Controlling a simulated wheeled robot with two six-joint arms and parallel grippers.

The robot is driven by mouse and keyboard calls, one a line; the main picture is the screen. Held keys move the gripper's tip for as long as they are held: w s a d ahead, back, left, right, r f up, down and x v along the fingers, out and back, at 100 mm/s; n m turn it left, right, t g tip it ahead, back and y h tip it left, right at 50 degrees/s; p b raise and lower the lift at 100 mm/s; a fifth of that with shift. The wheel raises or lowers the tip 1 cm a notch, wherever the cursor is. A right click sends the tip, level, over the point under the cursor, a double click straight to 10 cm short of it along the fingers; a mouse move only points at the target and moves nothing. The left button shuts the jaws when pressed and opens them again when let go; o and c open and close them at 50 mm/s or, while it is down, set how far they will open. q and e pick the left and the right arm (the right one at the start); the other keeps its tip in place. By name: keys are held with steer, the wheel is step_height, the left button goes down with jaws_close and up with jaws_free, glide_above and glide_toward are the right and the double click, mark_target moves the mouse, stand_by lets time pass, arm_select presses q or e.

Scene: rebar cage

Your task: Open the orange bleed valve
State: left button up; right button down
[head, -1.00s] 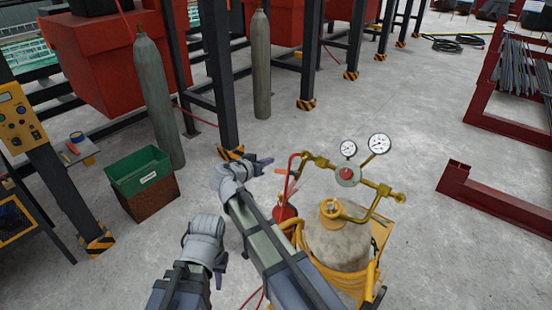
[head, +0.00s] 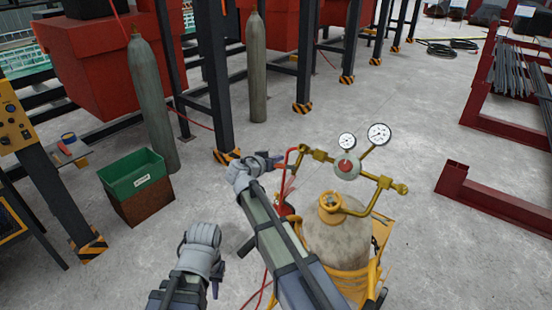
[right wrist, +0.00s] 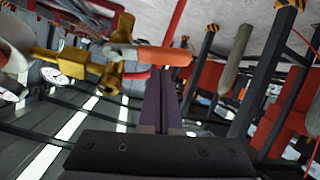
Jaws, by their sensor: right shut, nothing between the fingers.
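The orange bleed valve handle (right wrist: 163,56) shows in the right wrist view as a rounded orange lever on a brass fitting (right wrist: 75,64). In the head view it is not clearly visible near the brass manifold's left end (head: 305,153), beside my right gripper (head: 280,161). My right gripper is shut and empty. In the right wrist view its fingertips (right wrist: 163,72) are at the lever's lower edge; I cannot tell whether they touch. My left gripper (head: 217,287) hangs low at the bottom of the head view, clear of the valve, its jaw opening unclear.
Two pressure gauges (head: 379,134) stand above the manifold. A tan gas cylinder (head: 336,240) stands in a yellow cart below, with a red hose (head: 296,158) close by. A green bin (head: 134,174) and grey cylinders (head: 151,110) are left. Open concrete floor lies behind.

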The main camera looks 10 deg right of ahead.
steer(key=shift+s+f, duration=0.25)
steer(key=shift+f, duration=0.05)
steer(key=shift+s+a+f+n+y, duration=0.1)
steer(key=shift+a+f+n+y, duration=0.1)
steer(key=shift+n, duration=0.3)
steer(key=shift+s+a+f+n+y, duration=0.1)
steer(key=shift+n+y, duration=0.1)
steer(key=shift+n, duration=0.3)
steer(key=n, duration=0.1)
steer(key=f+n, duration=0.1)
steer(key=n, duration=0.1)
steer(key=shift+s+a+t+y+b, duration=0.15)
steer(key=shift+s+t+y+b, duration=0.15)
steer(key=shift+s+y, duration=0.1)
steer(key=shift+s+f+n+y, duration=0.4)
steer(key=shift+s+n, duration=0.15)
steer(key=shift+n, duration=0.55)
steer(key=shift+s+f+n+y, duration=0.4)
steer(key=shift+s+n, duration=0.15)
steer(key=shift+n, duration=0.55)
steer(key=shift+s+f+n+y, duration=0.35)
steer(key=shift+s+n, duration=0.2)
steer(key=shift+n, duration=0.55)
steer(key=shift+s+d, duration=0.2)
steer(key=shift+d, duration=0.05)
steer(key=shift+r, duration=0.15)
